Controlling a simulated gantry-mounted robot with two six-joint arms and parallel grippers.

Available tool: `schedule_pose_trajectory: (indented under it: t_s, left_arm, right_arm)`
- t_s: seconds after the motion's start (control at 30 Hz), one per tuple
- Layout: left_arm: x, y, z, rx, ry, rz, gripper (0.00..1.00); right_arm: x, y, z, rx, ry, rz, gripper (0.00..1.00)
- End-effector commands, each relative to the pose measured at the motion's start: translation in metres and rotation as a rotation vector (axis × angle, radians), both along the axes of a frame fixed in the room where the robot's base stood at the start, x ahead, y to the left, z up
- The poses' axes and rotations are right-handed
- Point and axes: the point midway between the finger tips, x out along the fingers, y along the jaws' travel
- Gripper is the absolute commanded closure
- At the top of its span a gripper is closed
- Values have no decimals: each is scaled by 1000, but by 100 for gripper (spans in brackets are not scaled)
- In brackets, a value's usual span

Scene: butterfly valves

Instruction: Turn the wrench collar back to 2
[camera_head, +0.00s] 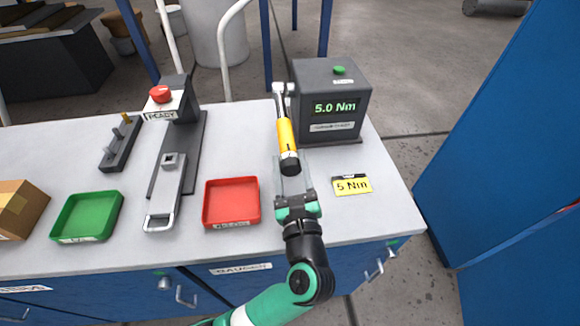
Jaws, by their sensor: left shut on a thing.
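The torque wrench (285,130) has a yellow grip and a black collar (289,161) at its near end. Its far end meets the left side of the grey tester box (331,103), whose green display reads 5.0 Nm. My left gripper (290,168) reaches up from the bottom and is shut on the black collar; its pale fingers sit at both sides of it. Any scale on the collar is too small to read. A yellow card (351,185) marked 5 Nm lies to the right of the gripper. My right gripper is not in view.
A red tray (231,221) lies just left of my gripper. Further left are a grey fixture with a red button (161,94), a green tray (64,238) and a cardboard box (22,210). The bench top is clear around the card.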

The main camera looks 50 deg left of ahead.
Motion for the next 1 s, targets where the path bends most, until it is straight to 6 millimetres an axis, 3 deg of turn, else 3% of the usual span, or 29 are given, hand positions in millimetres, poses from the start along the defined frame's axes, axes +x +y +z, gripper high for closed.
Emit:
schedule_pose_trajectory:
  t_s: [0.47,0.5,0.63,0.67,1.0]
  left_arm:
    - [0,0,1,-10,-17,-2,100]
    - [0,0,1,-10,-17,-2,44]
    - [0,0,1,-9,-17,-2,20]
    - [0,0,1,-9,-17,-2,16]
    - [-2,-4,1,-8,-15,-3,16]
  right_arm:
    - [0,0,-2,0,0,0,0]
    - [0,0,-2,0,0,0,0]
    - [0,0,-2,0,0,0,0]
    - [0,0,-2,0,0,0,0]
    - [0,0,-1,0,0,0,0]
